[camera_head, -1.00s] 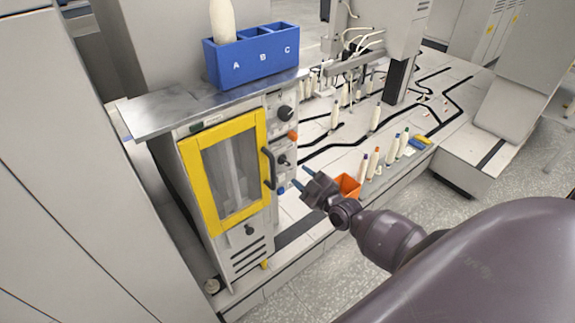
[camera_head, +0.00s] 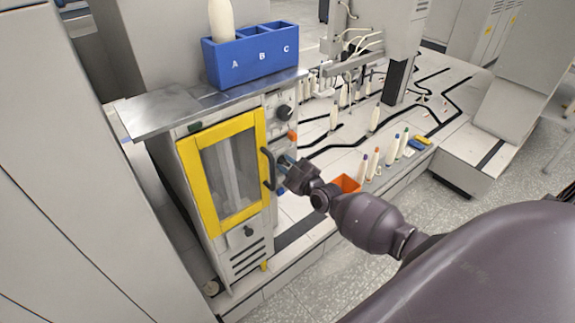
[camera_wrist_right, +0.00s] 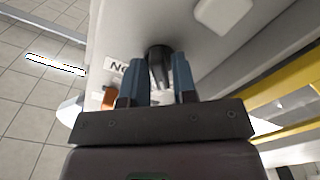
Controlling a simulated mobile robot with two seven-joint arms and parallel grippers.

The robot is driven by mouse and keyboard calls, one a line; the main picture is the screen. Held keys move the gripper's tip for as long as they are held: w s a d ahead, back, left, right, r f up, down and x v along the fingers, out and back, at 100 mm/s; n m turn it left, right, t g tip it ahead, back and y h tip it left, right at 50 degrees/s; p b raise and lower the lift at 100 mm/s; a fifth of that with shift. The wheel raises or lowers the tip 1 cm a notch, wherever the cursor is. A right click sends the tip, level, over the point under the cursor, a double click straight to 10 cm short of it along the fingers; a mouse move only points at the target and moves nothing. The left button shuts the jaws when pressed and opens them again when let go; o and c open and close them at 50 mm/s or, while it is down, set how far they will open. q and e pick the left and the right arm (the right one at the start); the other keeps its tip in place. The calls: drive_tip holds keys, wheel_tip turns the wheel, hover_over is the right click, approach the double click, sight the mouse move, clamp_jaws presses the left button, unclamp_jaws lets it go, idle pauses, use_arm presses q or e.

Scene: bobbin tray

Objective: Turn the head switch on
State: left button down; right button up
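A black rotary knob (camera_wrist_right: 159,66), which appears to be the head switch, is on the pale side panel of the cabinet. In the right wrist view it stands between the two blue fingers of my right gripper (camera_wrist_right: 162,80). The fingers are apart, one on each side of the knob; I cannot tell if either touches it. In the head view my right gripper (camera_head: 284,168) reaches the panel beside the yellow door's handle and hides this knob. A label by the knob is partly covered by a finger. My left gripper is not in view.
The yellow-framed door (camera_head: 222,170) and its dark handle (camera_head: 268,168) are close left of the gripper. An upper black knob (camera_head: 284,112) and an orange button (camera_head: 292,136) are above. A blue A-B-C box (camera_head: 250,65) stands on top. An orange bin (camera_head: 347,183) is right.

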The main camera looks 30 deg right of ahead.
clamp_jaws()
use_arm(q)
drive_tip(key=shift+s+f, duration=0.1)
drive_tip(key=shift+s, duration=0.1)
